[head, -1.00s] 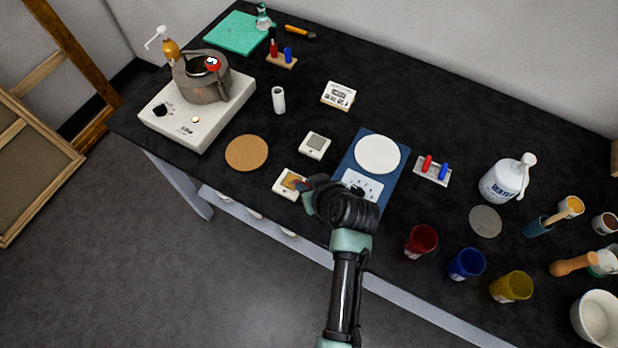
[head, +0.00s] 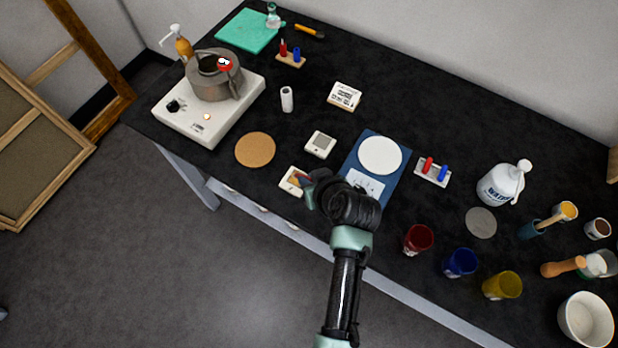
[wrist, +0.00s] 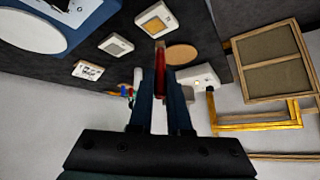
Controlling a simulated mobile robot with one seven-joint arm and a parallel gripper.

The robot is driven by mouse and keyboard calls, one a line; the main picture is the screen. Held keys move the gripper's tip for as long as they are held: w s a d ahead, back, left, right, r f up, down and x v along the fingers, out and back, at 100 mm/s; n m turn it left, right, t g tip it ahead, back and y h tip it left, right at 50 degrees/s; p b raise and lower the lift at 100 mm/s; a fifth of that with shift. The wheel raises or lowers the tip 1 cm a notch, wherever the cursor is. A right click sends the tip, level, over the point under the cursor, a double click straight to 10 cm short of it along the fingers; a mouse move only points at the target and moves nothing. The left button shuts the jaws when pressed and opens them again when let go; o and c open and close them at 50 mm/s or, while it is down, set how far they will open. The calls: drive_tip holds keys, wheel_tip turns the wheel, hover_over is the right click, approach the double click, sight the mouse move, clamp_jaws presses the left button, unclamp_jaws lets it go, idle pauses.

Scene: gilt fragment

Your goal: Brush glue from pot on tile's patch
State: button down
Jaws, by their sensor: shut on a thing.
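My gripper (wrist: 160,103) is shut on a brush (wrist: 160,68) with a red handle and a brownish tip. The tile (wrist: 157,20), a small white square with a yellow-orange patch (wrist: 156,24), lies just beyond the brush tip in the wrist view. In the head view the tile (head: 291,184) sits near the table's front edge, partly covered by my gripper (head: 310,187) and the brush. I cannot tell whether the tip touches the tile. The grey metal pot (head: 214,84) stands on the white hotplate (head: 190,122) at the back left; the glue inside cannot be made out.
A cork disc (head: 255,150) lies left of the tile, and a small white device (head: 320,144) behind it. A blue scale (head: 392,187) with a round white plate is to the right. Red (head: 418,239), blue (head: 460,262) and yellow cups (head: 502,285) line the front right.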

drive_tip(key=shift+r+p, duration=0.3)
drive_tip(key=shift+r, duration=0.4)
drive_tip(key=shift+r+p, duration=1.35)
drive_tip(key=shift+r, duration=0.2)
drive_tip(key=shift+f, duration=0.1)
